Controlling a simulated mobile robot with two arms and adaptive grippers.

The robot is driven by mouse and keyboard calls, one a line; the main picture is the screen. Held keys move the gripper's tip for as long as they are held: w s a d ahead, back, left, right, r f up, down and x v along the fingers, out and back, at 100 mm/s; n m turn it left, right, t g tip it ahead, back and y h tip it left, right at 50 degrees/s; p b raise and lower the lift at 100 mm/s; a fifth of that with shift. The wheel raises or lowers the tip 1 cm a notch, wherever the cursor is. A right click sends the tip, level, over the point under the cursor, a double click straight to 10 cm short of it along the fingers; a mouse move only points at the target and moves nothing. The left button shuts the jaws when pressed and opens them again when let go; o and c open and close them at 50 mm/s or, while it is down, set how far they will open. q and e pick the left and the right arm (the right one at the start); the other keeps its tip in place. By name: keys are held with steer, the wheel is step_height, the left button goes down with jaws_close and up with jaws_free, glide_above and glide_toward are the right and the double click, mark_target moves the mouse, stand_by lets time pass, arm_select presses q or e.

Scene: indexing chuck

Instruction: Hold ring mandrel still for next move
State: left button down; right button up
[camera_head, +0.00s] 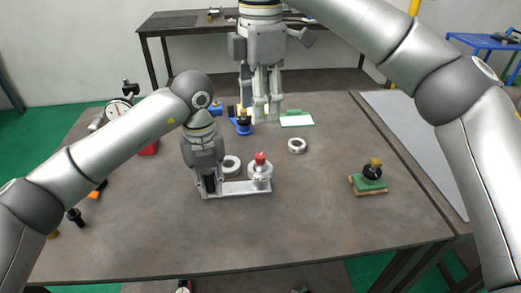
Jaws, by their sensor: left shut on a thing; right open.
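The ring mandrel, as I take it, is a grey flat bar (240,188) with a round metal post (260,177) at its right end. A red cap (260,157) tops the post. It lies on the table, with the post upright. My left gripper (210,189) points down and is shut at the left end of the bar; its fingers hide the exact grip. My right gripper (262,112) is open and empty, pointing down above the back part of the table, behind and apart from the mandrel.
One metal ring (232,165) lies just behind the bar, another (297,145) to the right. A blue holder (243,127) and a green-edged white tray (297,120) are at the back. A green block with a dark knob (371,176) stands right. The front of the brown table (220,240) is clear.

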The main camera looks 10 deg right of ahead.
mark_target(261, 155)
step_height(261, 155, down, 12)
stand_by(0.6)
jaws_close()
